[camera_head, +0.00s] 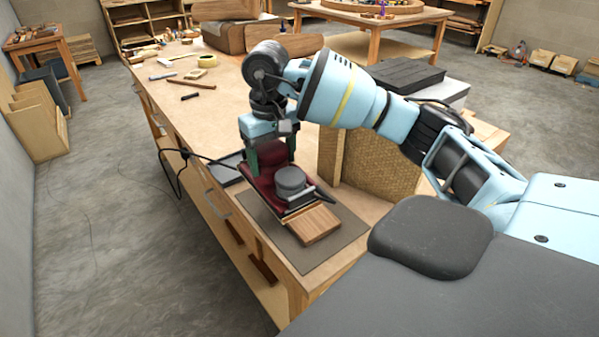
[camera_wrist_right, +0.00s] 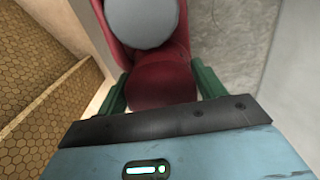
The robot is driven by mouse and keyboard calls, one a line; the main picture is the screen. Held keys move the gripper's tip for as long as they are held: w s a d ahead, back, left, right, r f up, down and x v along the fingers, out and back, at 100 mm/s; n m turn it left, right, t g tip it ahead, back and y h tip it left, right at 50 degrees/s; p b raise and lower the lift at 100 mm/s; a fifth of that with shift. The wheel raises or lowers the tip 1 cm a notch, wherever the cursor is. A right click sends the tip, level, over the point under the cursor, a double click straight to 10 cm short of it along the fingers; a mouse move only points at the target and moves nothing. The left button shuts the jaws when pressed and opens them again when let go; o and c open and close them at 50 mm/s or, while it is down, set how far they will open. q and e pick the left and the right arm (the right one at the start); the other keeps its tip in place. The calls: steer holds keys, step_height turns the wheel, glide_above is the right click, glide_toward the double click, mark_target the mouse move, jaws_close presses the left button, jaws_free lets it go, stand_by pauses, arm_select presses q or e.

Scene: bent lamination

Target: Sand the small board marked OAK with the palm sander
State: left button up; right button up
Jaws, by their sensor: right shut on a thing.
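The palm sander (camera_head: 262,192) is dark red with a grey round knob (camera_head: 290,180) and a black cord. It rests on or just over a small wooden board (camera_head: 314,224), whose bare end sticks out toward the front. I cannot read a mark on the board. The board lies on a dark grey mat (camera_head: 338,238). My right gripper (camera_head: 270,160) is shut on the sander's rear, its green fingers on either side. In the right wrist view the sander's red body (camera_wrist_right: 163,82) sits between the green fingers (camera_wrist_right: 160,88). My left gripper is not in view.
A honeycomb-patterned panel (camera_head: 375,165) stands close to the right of the mat. The black cord (camera_head: 175,165) hangs over the bench's left edge.

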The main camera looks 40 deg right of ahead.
steer(key=shift+w+a+r, duration=0.1)
steer(key=shift+w+a, duration=0.05)
steer(key=shift+a, duration=1)
steer(key=shift+w+a+r, duration=0.1)
steer(key=shift+a, duration=1)
